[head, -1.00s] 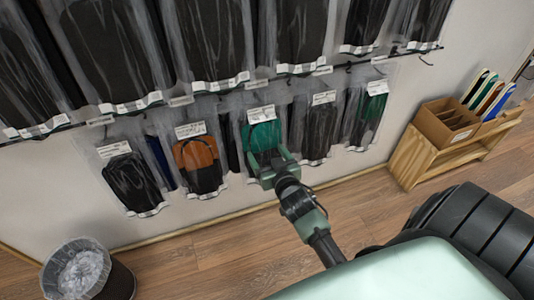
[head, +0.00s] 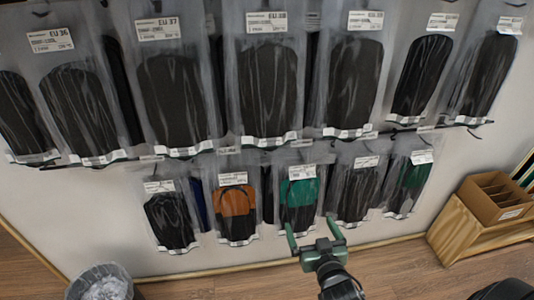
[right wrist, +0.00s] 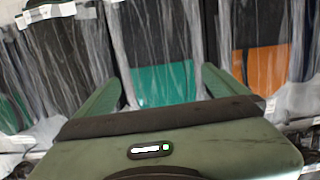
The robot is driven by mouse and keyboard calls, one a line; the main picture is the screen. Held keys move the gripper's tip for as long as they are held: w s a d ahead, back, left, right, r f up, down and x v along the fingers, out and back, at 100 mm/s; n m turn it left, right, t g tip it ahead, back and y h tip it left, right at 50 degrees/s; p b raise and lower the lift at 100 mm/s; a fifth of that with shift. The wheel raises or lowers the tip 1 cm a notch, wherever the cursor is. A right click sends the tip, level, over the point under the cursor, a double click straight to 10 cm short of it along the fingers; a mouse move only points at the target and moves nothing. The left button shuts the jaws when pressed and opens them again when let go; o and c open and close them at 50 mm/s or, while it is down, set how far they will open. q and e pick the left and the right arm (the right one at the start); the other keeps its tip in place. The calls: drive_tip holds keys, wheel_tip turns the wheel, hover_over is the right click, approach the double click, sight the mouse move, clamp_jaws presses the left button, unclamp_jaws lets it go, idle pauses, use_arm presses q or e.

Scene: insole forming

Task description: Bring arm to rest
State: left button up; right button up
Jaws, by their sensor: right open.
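My right gripper (head: 310,232) is open, its two green fingers spread and pointing at the wall rack. In the head view it is just below and in front of a hanging pack with a green and black insole (head: 301,192). In the right wrist view the spread fingers (right wrist: 160,82) show with the green part of a pack (right wrist: 163,86) between and beyond them. Nothing is seen held between them; whether they touch the plastic cannot be told. My left gripper is in neither view.
Packs of black insoles (head: 265,90) hang in an upper row. An orange and black pack (head: 235,202) hangs left of the green one. A wooden rack with a cardboard box (head: 492,200) stands at right. A lined bin (head: 100,284) stands at lower left. Some floor is clear.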

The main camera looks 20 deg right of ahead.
drive_tip(key=shift+s, duration=0.1)
